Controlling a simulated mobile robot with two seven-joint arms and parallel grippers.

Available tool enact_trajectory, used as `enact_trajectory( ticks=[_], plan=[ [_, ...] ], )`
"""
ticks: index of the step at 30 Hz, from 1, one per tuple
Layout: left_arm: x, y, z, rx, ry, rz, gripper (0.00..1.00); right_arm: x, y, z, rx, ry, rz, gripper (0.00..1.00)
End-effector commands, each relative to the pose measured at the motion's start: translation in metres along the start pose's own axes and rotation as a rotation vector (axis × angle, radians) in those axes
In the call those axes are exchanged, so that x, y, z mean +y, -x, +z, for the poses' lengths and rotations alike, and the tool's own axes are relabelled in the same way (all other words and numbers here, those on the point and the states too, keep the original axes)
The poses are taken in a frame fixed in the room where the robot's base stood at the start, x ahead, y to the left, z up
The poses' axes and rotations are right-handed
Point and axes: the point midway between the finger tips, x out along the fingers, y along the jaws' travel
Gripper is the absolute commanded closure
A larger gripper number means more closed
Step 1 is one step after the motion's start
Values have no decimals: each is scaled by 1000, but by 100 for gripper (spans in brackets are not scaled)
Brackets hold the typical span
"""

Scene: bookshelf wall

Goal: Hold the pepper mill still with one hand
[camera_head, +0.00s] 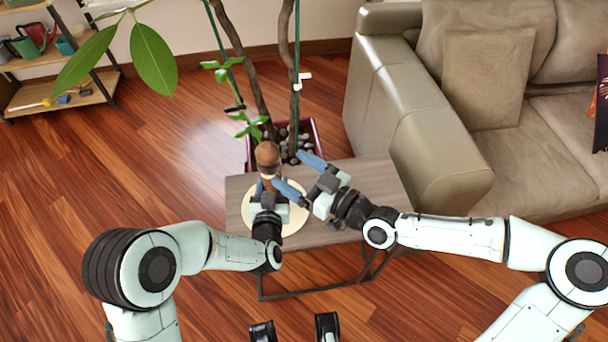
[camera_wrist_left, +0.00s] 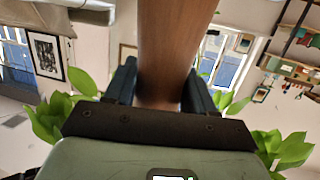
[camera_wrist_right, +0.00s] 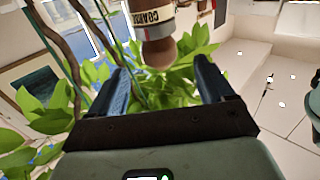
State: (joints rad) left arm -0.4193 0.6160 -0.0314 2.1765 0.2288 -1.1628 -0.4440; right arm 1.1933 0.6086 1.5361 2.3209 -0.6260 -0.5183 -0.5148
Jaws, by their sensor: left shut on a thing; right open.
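The pepper mill (camera_head: 267,154) is upright on the small table, with a rounded brown top and a pale band below it. My left gripper (camera_head: 266,187) is shut on its lower wooden body; in the left wrist view the brown mill (camera_wrist_left: 175,40) stands between the two fingers. My right gripper (camera_head: 300,175) is open and empty, to the right of the mill, with its fingers pointing towards it. In the right wrist view the mill's band (camera_wrist_right: 152,18), lettered "COARSE", and its brown knob appear beyond the open fingers. The mill's base is hidden.
A round cream board (camera_head: 296,217) lies on the grey-brown table (camera_head: 385,185). A dark red planter (camera_head: 318,140) with pebbles and trunks stands just behind the table. A sofa (camera_head: 415,150) is close on the right. Wooden floor is clear on the left.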

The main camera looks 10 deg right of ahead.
Motion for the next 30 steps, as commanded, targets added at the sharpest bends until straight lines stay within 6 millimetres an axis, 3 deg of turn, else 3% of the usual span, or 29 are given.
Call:
enact_trajectory(
  ticks=[9, 26, 30],
  plan=[
    [0, 0, 3, -9, -1, 0, 87, 0, 20, 0, 1, -1, 0, 19],
    [-1, 0, 3, -8, -1, -1, 87, 1, 20, 0, 3, -1, 1, 18],
    [-1, 0, 3, -8, -1, -1, 87, 16, 12, -8, 50, -9, 18, 18]
  ],
)
